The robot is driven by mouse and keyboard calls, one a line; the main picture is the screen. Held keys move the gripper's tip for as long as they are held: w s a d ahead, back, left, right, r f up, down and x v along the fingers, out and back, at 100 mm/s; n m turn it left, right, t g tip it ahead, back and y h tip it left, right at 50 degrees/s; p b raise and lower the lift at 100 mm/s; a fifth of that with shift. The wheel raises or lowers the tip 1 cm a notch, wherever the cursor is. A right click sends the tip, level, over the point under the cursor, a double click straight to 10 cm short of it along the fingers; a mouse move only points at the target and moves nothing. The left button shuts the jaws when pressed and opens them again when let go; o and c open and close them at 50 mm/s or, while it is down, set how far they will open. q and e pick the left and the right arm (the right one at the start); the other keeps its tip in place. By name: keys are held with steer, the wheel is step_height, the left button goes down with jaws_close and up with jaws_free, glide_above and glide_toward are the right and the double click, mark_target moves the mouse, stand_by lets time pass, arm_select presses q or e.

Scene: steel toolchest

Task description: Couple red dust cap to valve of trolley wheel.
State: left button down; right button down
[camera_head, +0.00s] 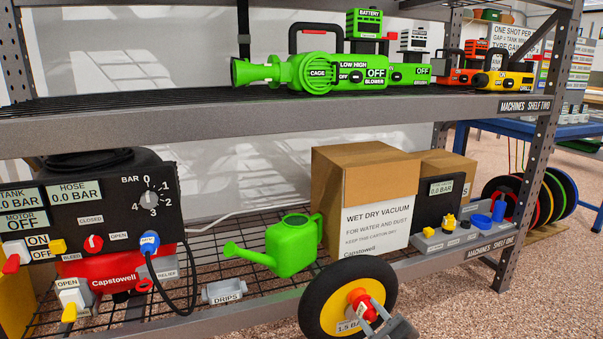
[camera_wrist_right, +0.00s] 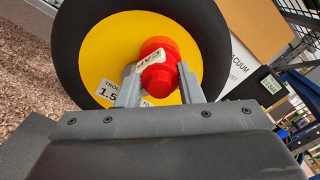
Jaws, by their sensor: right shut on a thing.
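The trolley wheel (camera_head: 318,308) has a black tyre and a yellow hub and stands at the front edge of the lower shelf. It fills the upper part of the right wrist view, with the yellow hub (camera_wrist_right: 118,42) facing me. My right gripper (camera_head: 372,309) is in front of the hub, its fingers on either side of the red dust cap (camera_wrist_right: 155,62). It is shut on the cap (camera_head: 358,296), which carries a white CAP label. The cap overlaps the hub, and the valve is hidden behind it. I cannot tell whether cap and valve touch. My left gripper is not in view.
A cardboard vacuum box (camera_head: 335,170) and a green watering can (camera_head: 293,245) stand behind the wheel. A black and red compressor (camera_head: 110,215) is at left. A grey tray (camera_head: 425,243) with small caps lies to the right. The upper shelf edge (camera_head: 250,120) runs above.

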steer(key=shift+m+p, duration=0.9)
steer(key=shift+m, duration=0.5)
steer(key=c, duration=0.9)
jaws_free()
steer(key=shift+w+a, duration=0.1)
steer(key=shift+p+v, duration=0.35)
steer(key=shift+v, duration=1.1)
steer(key=v, duration=0.6)
steer(key=shift+p, duration=0.35)
